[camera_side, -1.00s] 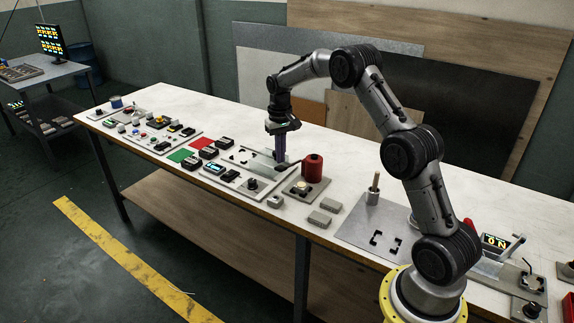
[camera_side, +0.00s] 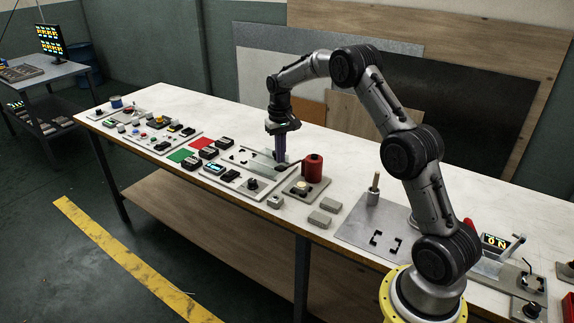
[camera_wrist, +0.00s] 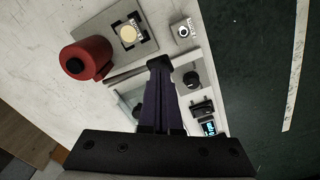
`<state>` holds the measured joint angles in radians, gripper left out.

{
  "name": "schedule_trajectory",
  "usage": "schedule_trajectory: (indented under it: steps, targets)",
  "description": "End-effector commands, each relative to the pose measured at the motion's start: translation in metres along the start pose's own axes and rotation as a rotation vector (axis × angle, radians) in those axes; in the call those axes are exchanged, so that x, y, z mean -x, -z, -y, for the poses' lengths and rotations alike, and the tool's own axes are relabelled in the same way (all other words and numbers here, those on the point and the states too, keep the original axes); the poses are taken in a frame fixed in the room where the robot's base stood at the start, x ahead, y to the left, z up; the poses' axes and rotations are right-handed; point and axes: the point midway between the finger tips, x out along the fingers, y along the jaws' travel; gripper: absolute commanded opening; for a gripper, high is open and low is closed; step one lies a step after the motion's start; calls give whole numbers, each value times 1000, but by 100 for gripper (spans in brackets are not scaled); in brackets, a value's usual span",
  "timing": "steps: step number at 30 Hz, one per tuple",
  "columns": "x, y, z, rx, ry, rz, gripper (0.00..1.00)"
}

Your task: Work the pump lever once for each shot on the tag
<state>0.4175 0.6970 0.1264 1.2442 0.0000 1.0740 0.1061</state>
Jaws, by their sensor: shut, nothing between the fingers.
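The red pump body (camera_side: 313,168) stands upright on a grey plate, right of my gripper (camera_side: 281,162) in the side view. I cannot make out a shot count on any tag.
A panel with a black knob (camera_wrist: 191,79) and a small lit display (camera_wrist: 209,128) lies close to my fingers. Grey blocks (camera_side: 319,218) sit near the front edge. The table's back strip is clear.

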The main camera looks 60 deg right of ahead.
Motion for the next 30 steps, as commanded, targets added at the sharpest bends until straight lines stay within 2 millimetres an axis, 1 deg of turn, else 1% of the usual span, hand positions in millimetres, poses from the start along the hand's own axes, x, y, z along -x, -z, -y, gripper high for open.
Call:
schedule_trajectory:
  steps: [10,30]
  targets:
    - [-2,0,0,0,0,0,0]
    - [-26,0,0,0,0,2,0]
